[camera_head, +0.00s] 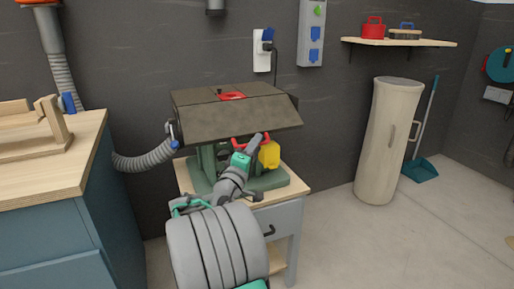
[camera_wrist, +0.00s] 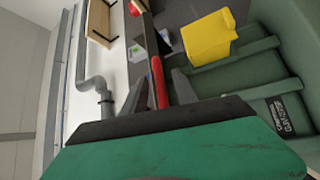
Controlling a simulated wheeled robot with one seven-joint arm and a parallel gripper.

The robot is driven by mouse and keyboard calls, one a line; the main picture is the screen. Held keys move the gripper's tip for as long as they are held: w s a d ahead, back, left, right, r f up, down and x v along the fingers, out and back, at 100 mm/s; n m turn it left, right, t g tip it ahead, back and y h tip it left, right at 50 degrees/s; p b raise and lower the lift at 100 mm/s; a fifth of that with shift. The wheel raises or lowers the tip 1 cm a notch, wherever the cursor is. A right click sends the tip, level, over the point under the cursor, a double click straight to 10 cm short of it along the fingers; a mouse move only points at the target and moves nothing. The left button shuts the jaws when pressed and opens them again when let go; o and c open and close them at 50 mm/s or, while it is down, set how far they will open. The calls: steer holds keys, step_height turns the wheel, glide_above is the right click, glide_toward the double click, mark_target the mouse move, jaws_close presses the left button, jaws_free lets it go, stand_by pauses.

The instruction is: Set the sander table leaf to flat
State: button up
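The sander table (camera_head: 205,98) is a dark grey-brown top on a green machine body. Its front leaf (camera_head: 225,120) slopes down toward me. A red handle (camera_head: 237,143) and a yellow block (camera_head: 269,154) show below the leaf's front edge. My gripper (camera_head: 262,139) is in front of the machine, just under that edge. In the wrist view the red handle (camera_wrist: 158,82) runs between my two grey fingers (camera_wrist: 164,88), which stand apart on either side of it. Whether they touch it is hard to tell. The yellow block (camera_wrist: 208,38) is beyond, against the green body (camera_wrist: 245,70).
The machine stands on a wood-topped stand (camera_head: 296,183). A workbench (camera_head: 60,180) is at the left, with a grey hose (camera_head: 145,160) beside it. A beige bin (camera_head: 385,140) and a teal dustpan (camera_head: 420,170) stand at the right. The floor (camera_head: 400,245) at front right is clear.

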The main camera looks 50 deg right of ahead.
steer(key=shift+w+d+r, duration=0.15)
steer(key=shift+d, duration=0.45)
steer(key=shift+c, duration=0.5)
jaws_close()
stand_by(0.5)
